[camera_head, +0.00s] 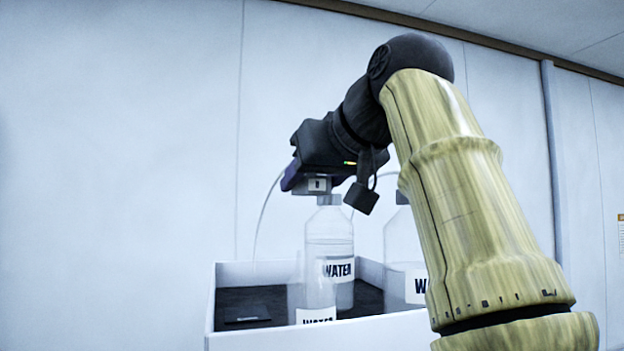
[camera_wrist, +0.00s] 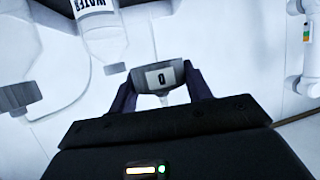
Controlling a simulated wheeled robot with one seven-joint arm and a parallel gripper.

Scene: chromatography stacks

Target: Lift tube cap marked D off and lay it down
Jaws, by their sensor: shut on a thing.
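A grey cap (camera_head: 317,184) with a white label is between the fingers of my gripper (camera_head: 296,179), above the bottles. In the wrist view the cap (camera_wrist: 158,77) sits between the two fingers of my gripper (camera_wrist: 160,92). Its label shows one letter that looks like a D or an O. My gripper is shut on this cap. A clear bottle (camera_head: 329,232) marked WATER, with a grey top, stands just below the cap in the head view. I cannot tell from these views whether the cap touches anything below.
A white-walled tray (camera_head: 232,273) with a dark floor holds the bottles. Another clear bottle (camera_head: 313,290) stands at its front and a wider WATER bottle (camera_head: 399,245) at the right. A dark flat piece (camera_head: 246,314) lies at left, with bare floor around it. Thin tubing (camera_head: 262,214) curves behind.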

